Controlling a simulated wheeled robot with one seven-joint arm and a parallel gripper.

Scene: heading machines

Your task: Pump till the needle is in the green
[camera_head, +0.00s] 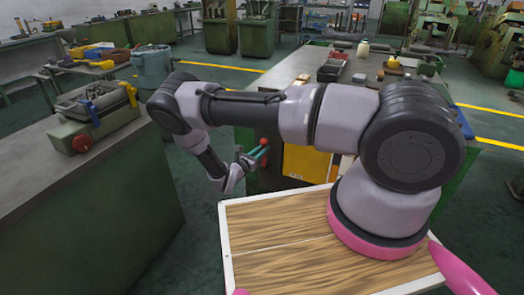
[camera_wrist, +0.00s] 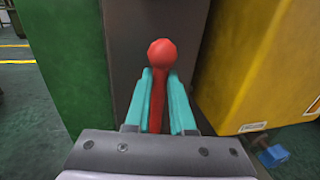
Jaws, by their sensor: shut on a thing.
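A red pump lever with a round knob (camera_wrist: 161,54) stands between the teal fingers of my gripper (camera_wrist: 160,98) in the wrist view. The fingers are shut on the lever's shaft just below the knob. In the head view my gripper (camera_head: 252,158) is at the front of a green machine, left of a yellow panel, and a red knob (camera_head: 264,142) shows beside it. No gauge, needle or green zone can be made out in either view. The lower part of the lever is hidden by the gripper body.
A yellow panel (camera_wrist: 265,60) stands close on the right of the lever, and a green cabinet side (camera_wrist: 65,55) on the left. A grey-topped bench (camera_head: 85,165) with a toolbox (camera_head: 98,108) stands at the left. Green floor (camera_head: 205,215) lies between the bench and my base.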

